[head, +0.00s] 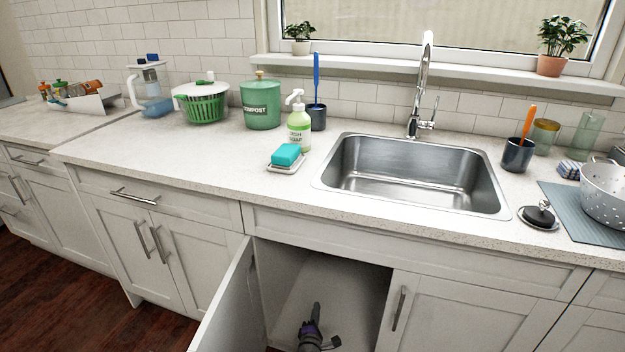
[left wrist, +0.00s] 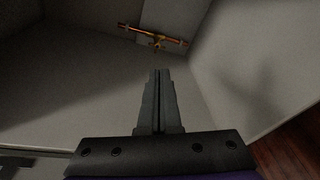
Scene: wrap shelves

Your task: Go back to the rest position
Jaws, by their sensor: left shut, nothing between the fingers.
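My left gripper (head: 315,312) is low at the bottom centre of the head view, in front of the open compartment under the sink. In the left wrist view my left gripper (left wrist: 160,75) has its two dark fingers together with nothing between them. It points into the cabinet interior, toward a copper pipe with a brass valve (left wrist: 157,40) on the back wall. The cabinet floor (head: 325,285) looks bare where it shows. My right gripper is not in view.
The open cabinet door (head: 232,305) stands just left of my left gripper. A closed door (head: 435,315) is on the right. Above are the counter edge and the empty sink (head: 415,175). A sponge (head: 286,154), soap bottle (head: 299,128) and colander (head: 605,193) stand on the counter.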

